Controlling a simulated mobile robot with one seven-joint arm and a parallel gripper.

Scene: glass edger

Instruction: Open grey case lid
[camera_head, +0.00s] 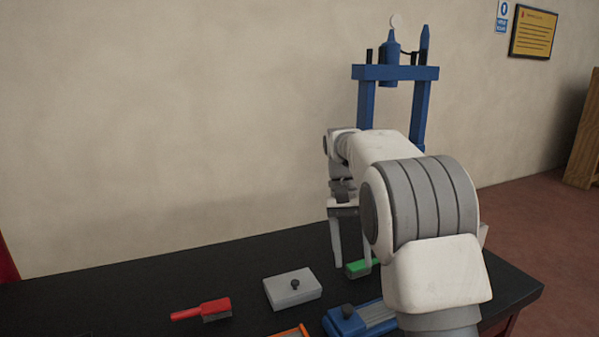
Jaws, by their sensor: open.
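The grey case (292,296) sits on the black table, a flat box with a closed grey lid and a small dark knob (295,284) on top. My gripper (352,262) points down to the right of the case, with its two fingers apart. Nothing shows between the fingers except a green object behind them. My gripper is apart from the case. My white and grey arm hides part of the table's right side.
A green object (358,268) lies by my fingers. A blue object with a dark knob (347,320) is in front, beside an orange item (291,332). A red-handled brush (203,311) lies left of the case. A blue press frame (396,73) stands behind. The table's left back is clear.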

